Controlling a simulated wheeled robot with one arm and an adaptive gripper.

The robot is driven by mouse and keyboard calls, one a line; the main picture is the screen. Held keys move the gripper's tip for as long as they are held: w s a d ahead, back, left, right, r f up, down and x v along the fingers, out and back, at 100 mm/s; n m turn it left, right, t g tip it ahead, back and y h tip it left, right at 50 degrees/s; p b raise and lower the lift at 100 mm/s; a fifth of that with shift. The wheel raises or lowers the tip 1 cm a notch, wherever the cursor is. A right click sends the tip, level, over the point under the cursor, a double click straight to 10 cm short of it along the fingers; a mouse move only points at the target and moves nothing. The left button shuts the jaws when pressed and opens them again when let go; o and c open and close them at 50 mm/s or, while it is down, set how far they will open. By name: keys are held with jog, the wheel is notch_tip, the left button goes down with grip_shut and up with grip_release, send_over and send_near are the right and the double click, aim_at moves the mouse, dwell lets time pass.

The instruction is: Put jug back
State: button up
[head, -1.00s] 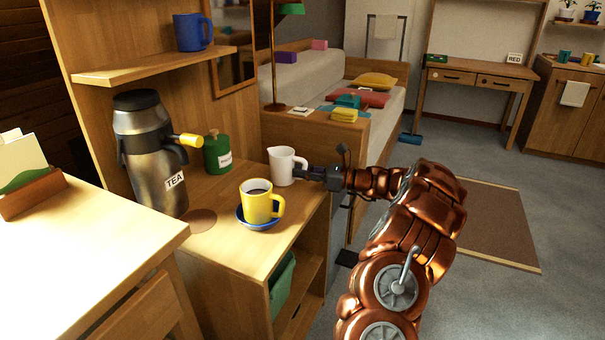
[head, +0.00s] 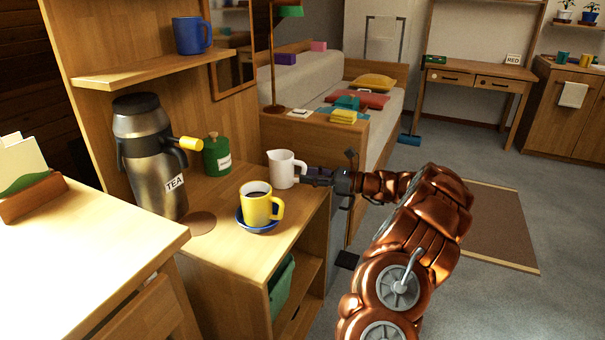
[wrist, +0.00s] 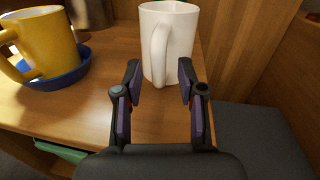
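The white jug (head: 282,169) stands upright on the wooden cabinet top, close to its right edge. In the wrist view the jug (wrist: 180,40) is straight ahead, with its handle facing my gripper. My gripper (wrist: 158,80) is open, its two purple-padded fingers apart on either side of the handle's lower part. I cannot tell whether the fingers touch the jug. In the head view my gripper (head: 308,178) reaches the jug from the right, and its fingertips are hard to make out.
A yellow mug (head: 256,207) of dark drink stands on a blue saucer (head: 243,220) in front of the jug. A steel tea flask (head: 146,150) and a green canister (head: 215,156) stand behind to the left. A shelf with a blue mug (head: 191,36) is above.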

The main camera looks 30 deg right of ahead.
jog(key=p+v, duration=0.2)
jog(key=v, duration=0.7)
jog(key=shift+s+d, duration=0.2)
